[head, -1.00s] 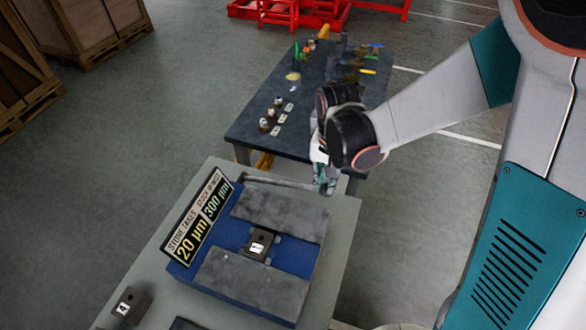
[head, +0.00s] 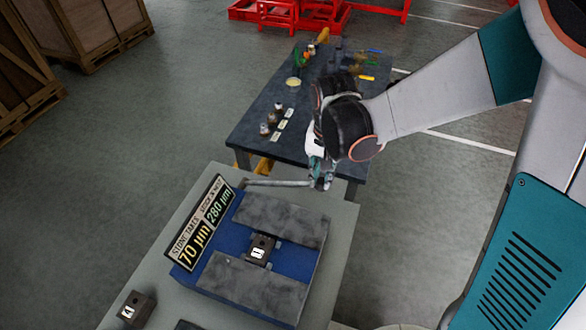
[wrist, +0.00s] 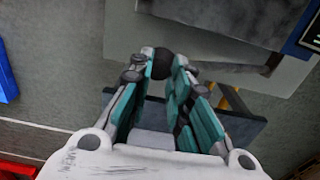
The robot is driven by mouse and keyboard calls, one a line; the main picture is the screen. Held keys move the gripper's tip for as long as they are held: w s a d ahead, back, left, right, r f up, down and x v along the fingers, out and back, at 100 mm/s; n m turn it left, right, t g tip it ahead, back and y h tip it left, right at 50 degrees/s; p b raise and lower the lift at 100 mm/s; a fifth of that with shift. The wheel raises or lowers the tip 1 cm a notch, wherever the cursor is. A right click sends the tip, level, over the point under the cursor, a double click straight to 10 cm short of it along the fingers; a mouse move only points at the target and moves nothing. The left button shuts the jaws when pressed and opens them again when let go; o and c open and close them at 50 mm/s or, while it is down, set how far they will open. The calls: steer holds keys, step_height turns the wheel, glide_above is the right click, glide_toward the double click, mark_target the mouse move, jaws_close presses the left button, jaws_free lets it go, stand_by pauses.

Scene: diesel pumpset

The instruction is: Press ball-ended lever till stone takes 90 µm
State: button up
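The ball-ended lever (head: 280,183) is a thin grey rod at the far edge of the blue machine (head: 236,235). In the wrist view, the lever (wrist: 225,68) runs right from its dark ball (wrist: 163,60). My gripper (head: 320,180) is at the ball end; in the wrist view its teal-padded fingers (wrist: 163,66) are closed around the ball, which is partly hidden by them. The sign (head: 201,231) reads 70 µm under "stone takes" and 280 µm on its other half. A small dark block with a white label (head: 259,252) sits between two grey slabs.
Another labelled dark block (head: 129,311) lies on the bench (head: 174,287) at front left. Behind stands a dark table (head: 250,130) with small parts and tools. Wooden crates (head: 100,30) and a red frame (head: 290,18) stand further back. The floor at left is clear.

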step_height(320, 180, up, 8)
steer(key=a+p, duration=0.1)
steer(key=p, duration=0.4)
steer(key=shift+w+a+r, duration=0.2)
steer(key=shift+w+a, duration=0.1)
steer(key=shift+a, duration=0.05)
steer(key=w+d+r+t+b, duration=0.1)
steer(key=w+d+t+b, duration=0.1)
steer(key=d+b, duration=0.3)
steer(key=s+d+n+t+b, duration=0.2)
steer(key=s+d+b, duration=0.2)
steer(key=s, duration=0.3)
steer(key=s+d+f+n+t+b, duration=0.1)
steer(key=s+d+n+t+b, duration=0.1)
steer(key=s+d+b, duration=0.3)
steer(key=s+t, duration=0.1)
steer(key=s, duration=0.2)
steer(key=shift+d+f, duration=0.15)
steer(key=shift+f, duration=0.1)
stand_by(1.1)
